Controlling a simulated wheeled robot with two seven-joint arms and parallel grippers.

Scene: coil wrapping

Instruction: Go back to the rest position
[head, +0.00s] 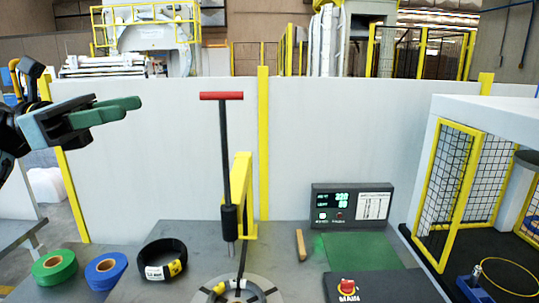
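My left gripper (118,108) is raised at the upper left of the head view, well above the table, with its green fingers pointing right. It is seen from the side, and one finger overlaps the other, so its opening is hard to judge. I see nothing hanging from it. My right gripper is not in the head view. A black coil (162,261) with a white and yellow label lies on the grey table (190,232). A green tape roll (54,267) and a blue tape roll (105,270) lie left of it.
A black post with a red T-handle (221,96) stands mid-table beside a yellow bracket (241,190). A display box (350,206), a green mat (361,251) and a red button (347,286) are at the right. A yellow-framed mesh cage (447,195) stands further right.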

